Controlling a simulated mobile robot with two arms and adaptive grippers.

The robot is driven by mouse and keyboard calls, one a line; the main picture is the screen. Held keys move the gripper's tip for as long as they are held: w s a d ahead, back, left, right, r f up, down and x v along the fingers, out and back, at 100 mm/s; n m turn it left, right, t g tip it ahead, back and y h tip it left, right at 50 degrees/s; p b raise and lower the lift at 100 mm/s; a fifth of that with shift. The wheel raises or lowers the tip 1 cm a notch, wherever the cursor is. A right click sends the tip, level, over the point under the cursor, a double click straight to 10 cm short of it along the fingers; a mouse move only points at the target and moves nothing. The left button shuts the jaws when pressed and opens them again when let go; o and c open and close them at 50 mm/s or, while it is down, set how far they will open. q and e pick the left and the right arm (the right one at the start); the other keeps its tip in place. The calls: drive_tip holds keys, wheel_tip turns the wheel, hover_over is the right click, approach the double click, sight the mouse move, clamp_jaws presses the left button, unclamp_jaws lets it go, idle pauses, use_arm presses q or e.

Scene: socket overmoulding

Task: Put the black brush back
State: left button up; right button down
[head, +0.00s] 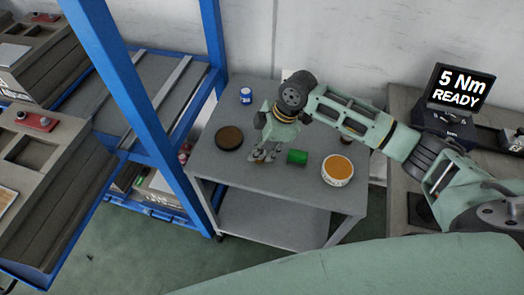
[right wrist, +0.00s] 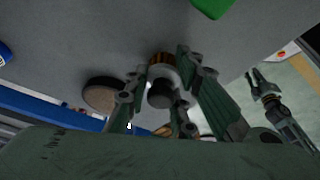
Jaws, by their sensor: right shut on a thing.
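My right gripper (head: 263,158) points down over the grey table. In the right wrist view, its fingers (right wrist: 170,95) are shut on a small round brush-like piece (right wrist: 160,68) with a copper-coloured end, a pale body and a dark knob. I take this piece to be the black brush; in the head view the gripper mostly hides it. I cannot tell whether it touches the table. A dark brown round disc (head: 229,137) lies left of the gripper. My left gripper (right wrist: 256,78) shows small in the right wrist view; its fingers are too small to judge.
A green cylinder (head: 297,157) lies just right of the gripper. An orange-topped white tub (head: 337,170) and a small brown jar (head: 346,138) stand farther right. A blue-white can (head: 246,95) stands at the back. A blue rack (head: 140,90) borders the left. The table's front (head: 270,182) is clear.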

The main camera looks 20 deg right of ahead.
drive_tip(key=shift+f, duration=0.1)
drive_tip(key=c, duration=1.5)
unclamp_jaws()
drive_tip(key=v, duration=1.2)
drive_tip(key=shift+r, duration=0.2)
